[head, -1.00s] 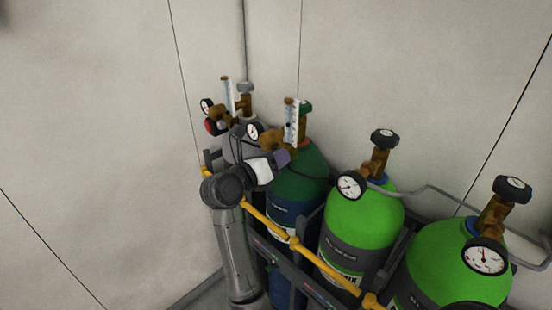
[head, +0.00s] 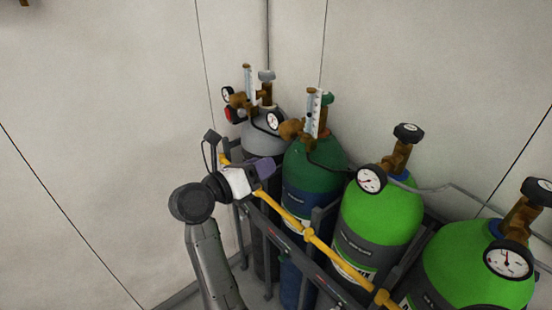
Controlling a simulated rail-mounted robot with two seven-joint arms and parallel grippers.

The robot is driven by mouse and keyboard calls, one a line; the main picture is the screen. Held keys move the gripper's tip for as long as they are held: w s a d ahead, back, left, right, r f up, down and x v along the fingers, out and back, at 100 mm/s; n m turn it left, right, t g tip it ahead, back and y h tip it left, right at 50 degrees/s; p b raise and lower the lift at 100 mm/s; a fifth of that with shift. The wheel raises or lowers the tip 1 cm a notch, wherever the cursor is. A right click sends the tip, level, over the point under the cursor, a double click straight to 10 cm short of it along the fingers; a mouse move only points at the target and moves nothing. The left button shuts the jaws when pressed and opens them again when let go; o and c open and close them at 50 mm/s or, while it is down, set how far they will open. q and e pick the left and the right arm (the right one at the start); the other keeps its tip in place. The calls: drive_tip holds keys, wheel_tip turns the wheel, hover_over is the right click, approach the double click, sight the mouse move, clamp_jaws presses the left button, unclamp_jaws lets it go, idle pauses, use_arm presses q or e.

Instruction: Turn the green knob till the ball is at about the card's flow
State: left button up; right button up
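A green knob (head: 327,98) shows at the top of the dark green cylinder (head: 318,165), partly behind an upright flow tube (head: 313,112). I cannot tell whether it is the knob that sets the flow. The ball and scale marks in the tube are too small to read. I cannot make out the card.
A grey cylinder (head: 262,140) with another flow tube (head: 249,85) and a red knob (head: 232,115) stands at the back left. Two bright green cylinders (head: 372,225) (head: 470,270) stand at right. A yellow rail (head: 283,213) runs along the front.

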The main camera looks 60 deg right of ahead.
drive_tip(key=shift+v, duration=1.35)
drive_tip(key=shift+f, duration=0.1)
